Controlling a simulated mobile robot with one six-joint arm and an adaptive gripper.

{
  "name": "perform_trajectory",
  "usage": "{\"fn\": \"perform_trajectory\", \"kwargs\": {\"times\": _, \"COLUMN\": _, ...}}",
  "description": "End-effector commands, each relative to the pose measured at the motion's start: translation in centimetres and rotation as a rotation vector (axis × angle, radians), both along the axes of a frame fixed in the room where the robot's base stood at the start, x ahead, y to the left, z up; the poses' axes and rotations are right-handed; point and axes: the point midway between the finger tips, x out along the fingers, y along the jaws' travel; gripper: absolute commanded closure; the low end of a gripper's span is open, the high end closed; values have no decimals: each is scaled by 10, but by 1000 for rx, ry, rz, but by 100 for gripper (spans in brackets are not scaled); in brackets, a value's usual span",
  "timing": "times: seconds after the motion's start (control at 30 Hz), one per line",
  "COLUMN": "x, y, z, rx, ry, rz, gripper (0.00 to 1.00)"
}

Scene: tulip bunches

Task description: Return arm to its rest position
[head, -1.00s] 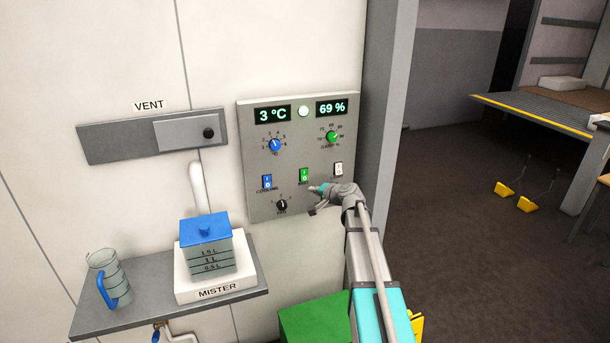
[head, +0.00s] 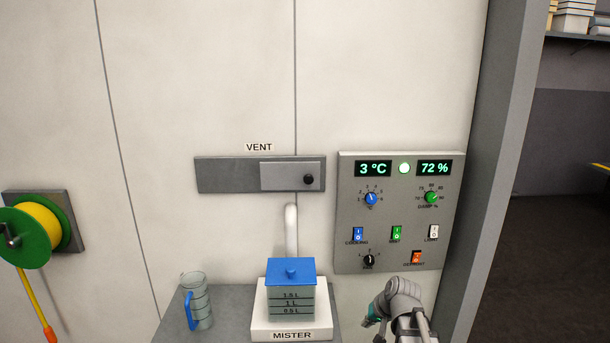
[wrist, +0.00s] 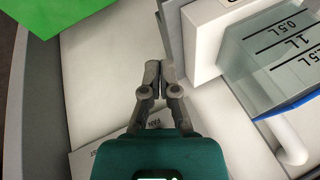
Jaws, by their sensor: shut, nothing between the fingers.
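My gripper (wrist: 160,78) is shut and empty in the wrist view, its two grey fingers together. In the head view my gripper (head: 372,318) is at the bottom, below the control panel (head: 345,250) and apart from it, partly hidden behind my own wrist.
The mister tank (head: 291,297) with a blue lid stands on a grey shelf (head: 240,310), left of my arm. A clear jug (head: 196,305) stands beside it. A green and yellow reel (head: 35,228) hangs at left. A green surface (wrist: 55,15) shows in the wrist view.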

Motion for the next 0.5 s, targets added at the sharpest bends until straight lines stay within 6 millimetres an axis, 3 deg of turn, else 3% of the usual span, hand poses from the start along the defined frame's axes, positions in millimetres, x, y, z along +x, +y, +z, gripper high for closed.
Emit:
{"fn": "perform_trajectory", "kwargs": {"times": 0.03, "x": -28, "y": 8, "z": -6, "rx": -53, "ry": 47, "rz": 40, "gripper": 100}}
{"fn": "perform_trajectory", "kwargs": {"times": 0.2, "x": -92, "y": 13, "z": -18, "rx": -227, "ry": 199, "rz": 135, "gripper": 100}}
{"fn": "perform_trajectory", "kwargs": {"times": 0.33, "x": -122, "y": 11, "z": -21, "rx": -317, "ry": 276, "rz": 172, "gripper": 100}}
{"fn": "perform_trajectory", "kwargs": {"times": 0.5, "x": -137, "y": 8, "z": -21, "rx": -366, "ry": 317, "rz": 188, "gripper": 100}}
